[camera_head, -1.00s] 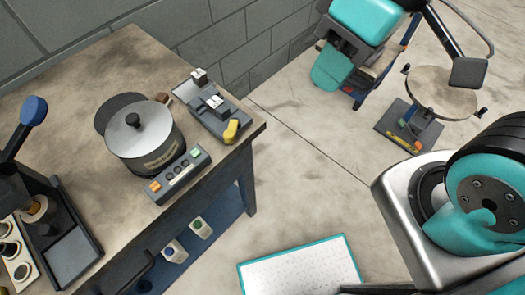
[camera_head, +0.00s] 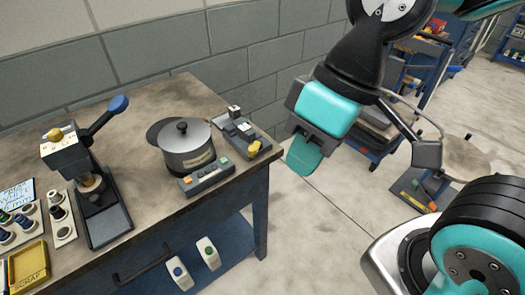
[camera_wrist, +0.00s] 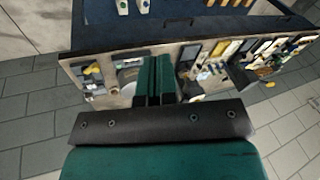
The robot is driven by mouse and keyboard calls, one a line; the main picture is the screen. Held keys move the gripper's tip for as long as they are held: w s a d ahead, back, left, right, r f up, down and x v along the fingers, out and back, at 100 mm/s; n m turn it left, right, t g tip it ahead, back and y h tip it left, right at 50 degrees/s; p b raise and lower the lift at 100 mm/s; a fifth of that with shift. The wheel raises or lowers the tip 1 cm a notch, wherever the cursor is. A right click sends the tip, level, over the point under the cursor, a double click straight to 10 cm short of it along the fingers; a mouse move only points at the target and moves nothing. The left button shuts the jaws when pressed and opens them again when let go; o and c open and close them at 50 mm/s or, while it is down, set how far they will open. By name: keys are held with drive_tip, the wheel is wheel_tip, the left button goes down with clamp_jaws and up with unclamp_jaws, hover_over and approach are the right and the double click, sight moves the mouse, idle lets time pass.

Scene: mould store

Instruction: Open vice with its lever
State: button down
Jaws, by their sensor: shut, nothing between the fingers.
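The vice (camera_head: 238,127) is a small dark grey unit with two light jaw blocks, at the right back corner of the wooden workbench (camera_head: 140,90). Its lever has a yellow handle (camera_head: 253,147) at the front end of the vice, near the bench's right edge. The vice also shows small at the left of the wrist view (camera_wrist: 85,75). My gripper (camera_head: 303,157) is teal and black, to the right of the vice and apart from it, beyond the bench edge in the picture. In the wrist view its fingers (camera_wrist: 155,80) are together and hold nothing.
A lidded pot (camera_head: 185,148) stands left of the vice, with a button box (camera_head: 207,178) before it. A press with a blue-knobbed lever (camera_head: 85,170) is farther left, with a yellow scrap tray (camera_head: 28,265). A round-topped stool (camera_head: 465,158) stands on the floor behind my arm.

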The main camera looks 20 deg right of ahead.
sight(255, 148)
drive_tip(key=w+d+f+m+t+y, duration=0.2)
drive_tip(key=w+d+f+m, duration=0.4)
drive_tip(key=w, duration=0.4)
drive_tip(key=w+d+f+m+t+y, duration=0.1)
drive_tip(key=w+d+f+m+t, duration=0.1)
drive_tip(key=w+d+f+m, duration=0.4)
drive_tip(key=w+d+f, duration=0.2)
drive_tip(key=w+f, duration=0.2)
drive_tip(key=shift+d+m+y, duration=0.35)
drive_tip(key=shift+m+y, duration=0.05)
drive_tip(key=shift+w+a+r+p+x, duration=0.3)
drive_tip(key=shift+p+x, duration=0.4)
drive_tip(key=shift+x, duration=1.45)
drive_tip(key=shift+w+a+r+p+x, duration=0.1)
drive_tip(key=shift+a+r+p+x, duration=0.4)
drive_tip(key=shift+x, duration=1.65)
drive_tip(key=shift+w+a+r+p+x, duration=0.1)
drive_tip(key=shift+w+r+p+x, duration=0.15)
drive_tip(key=shift+p+x, duration=1.25)
